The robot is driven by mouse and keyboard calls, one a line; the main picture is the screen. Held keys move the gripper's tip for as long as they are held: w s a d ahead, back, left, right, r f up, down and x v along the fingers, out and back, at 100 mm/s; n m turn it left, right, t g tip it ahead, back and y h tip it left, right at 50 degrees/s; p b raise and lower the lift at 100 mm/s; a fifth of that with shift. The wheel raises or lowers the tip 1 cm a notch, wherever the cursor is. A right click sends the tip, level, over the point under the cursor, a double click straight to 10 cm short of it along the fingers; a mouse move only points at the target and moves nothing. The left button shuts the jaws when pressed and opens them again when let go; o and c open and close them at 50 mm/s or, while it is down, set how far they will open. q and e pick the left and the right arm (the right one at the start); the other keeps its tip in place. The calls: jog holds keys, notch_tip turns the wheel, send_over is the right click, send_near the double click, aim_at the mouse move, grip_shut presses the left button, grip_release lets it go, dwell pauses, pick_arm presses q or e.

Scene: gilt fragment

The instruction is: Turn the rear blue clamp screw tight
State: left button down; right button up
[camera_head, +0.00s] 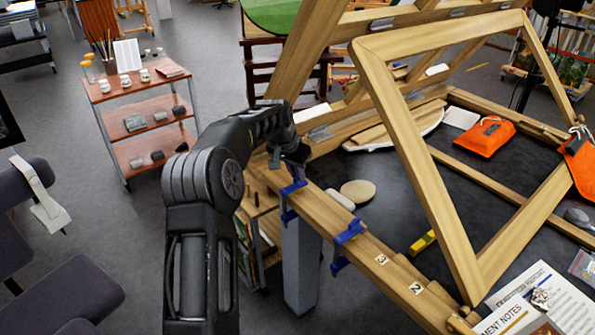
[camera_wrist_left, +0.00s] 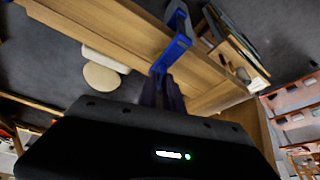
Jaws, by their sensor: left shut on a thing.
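The rear blue clamp (camera_head: 290,188) sits on the wooden beam (camera_head: 322,206) at its far end. My left gripper (camera_head: 295,163) is directly above it and is shut on the top of the clamp, where the screw is. The left wrist view shows the blue clamp (camera_wrist_left: 178,48) on the beam, with the dark fingers (camera_wrist_left: 160,82) closed at its near end. The screw itself is mostly hidden between the fingers. A second blue clamp (camera_head: 347,235) grips the same beam nearer to me. My right gripper is not in view.
A large tilted wooden frame (camera_head: 405,155) stands to the right over a dark table top. A pale oval pad (camera_head: 358,191) and a yellow block (camera_head: 422,242) lie beside the beam. A shelf trolley (camera_head: 150,118) stands at left. Printed notes (camera_head: 515,312) lie at lower right.

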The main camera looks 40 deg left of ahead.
pick_arm(q)
jog(key=shift+a+m+h+p, duration=0.1)
jog(key=shift+m+h+p, duration=0.3)
jog(key=shift+m, duration=0.8)
jog(key=c, duration=1.5)
grip_release()
jog(key=shift+s+r+b, duration=0.15)
jog(key=shift+r+b, duration=0.15)
jog(key=shift+r, duration=0.2)
jog(key=b+v, duration=0.1)
jog(key=v, duration=0.5)
jog(key=shift+r, duration=0.35)
jog(key=shift+s+a, duration=0.1)
jog(key=shift+s, duration=0.05)
